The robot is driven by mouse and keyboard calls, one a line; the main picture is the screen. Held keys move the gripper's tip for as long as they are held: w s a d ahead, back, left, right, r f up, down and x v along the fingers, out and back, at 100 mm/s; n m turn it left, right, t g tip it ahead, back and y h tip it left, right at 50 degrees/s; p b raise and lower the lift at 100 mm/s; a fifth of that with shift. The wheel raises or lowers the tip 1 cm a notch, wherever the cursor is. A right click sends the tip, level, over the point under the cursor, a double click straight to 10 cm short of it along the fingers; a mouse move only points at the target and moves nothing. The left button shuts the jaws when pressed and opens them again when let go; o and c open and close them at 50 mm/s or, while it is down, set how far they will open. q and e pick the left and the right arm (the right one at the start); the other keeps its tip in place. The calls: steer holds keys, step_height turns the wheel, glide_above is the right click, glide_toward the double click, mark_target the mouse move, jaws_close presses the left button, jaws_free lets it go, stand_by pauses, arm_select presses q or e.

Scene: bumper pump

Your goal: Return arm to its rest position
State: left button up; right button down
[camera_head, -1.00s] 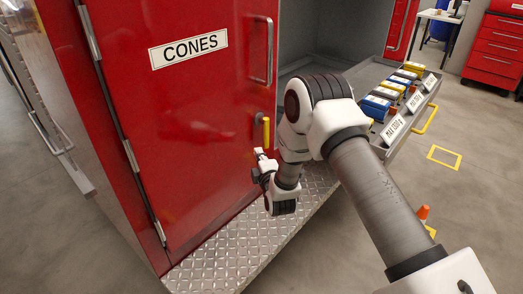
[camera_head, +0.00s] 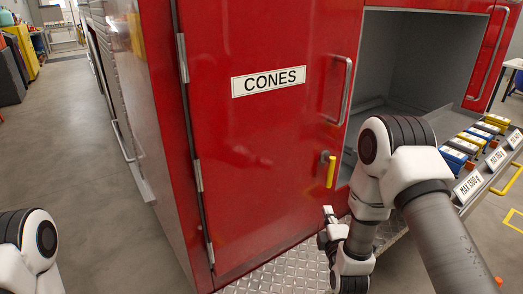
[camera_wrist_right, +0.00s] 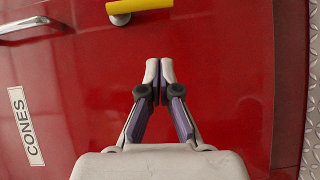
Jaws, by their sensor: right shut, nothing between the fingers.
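My right arm comes in from the lower right in the head view. My right gripper (camera_head: 328,212) is in front of the lower part of the red door marked CONES (camera_head: 262,150), below its yellow handle (camera_head: 331,172). In the right wrist view the fingers (camera_wrist_right: 159,72) are together with nothing between them. The yellow handle (camera_wrist_right: 140,8) lies beyond the fingertips, apart from them. The door looks closed. A white and black joint of my left arm (camera_head: 38,245) shows at the lower left. My left gripper is out of view.
A diamond-plate step (camera_head: 270,276) juts out below the door. An extended drawer (camera_head: 468,189) with blue and yellow boxes (camera_head: 463,146) is to the right, beside an open grey compartment (camera_head: 420,60). Grey floor (camera_head: 95,150) is free to the left.

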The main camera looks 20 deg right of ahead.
steer(key=s+a+f+m+g+y+p, duration=0.25)
steer(key=s+f+g, duration=0.25)
steer(key=s+f, duration=0.35)
steer(key=s+a+f+m+g+y+p, duration=0.1)
steer(key=s+a+f+g, duration=0.3)
steer(key=s+f, duration=0.45)
steer(key=s+a+f+m+g, duration=0.1)
steer(key=s+f+m+g, duration=0.2)
steer(key=s+m+g, duration=0.5)
steer(key=s+m+y, duration=0.1)
steer(key=s+m, duration=0.2)
steer(key=s, duration=0.6)
steer(key=shift+a, duration=0.35)
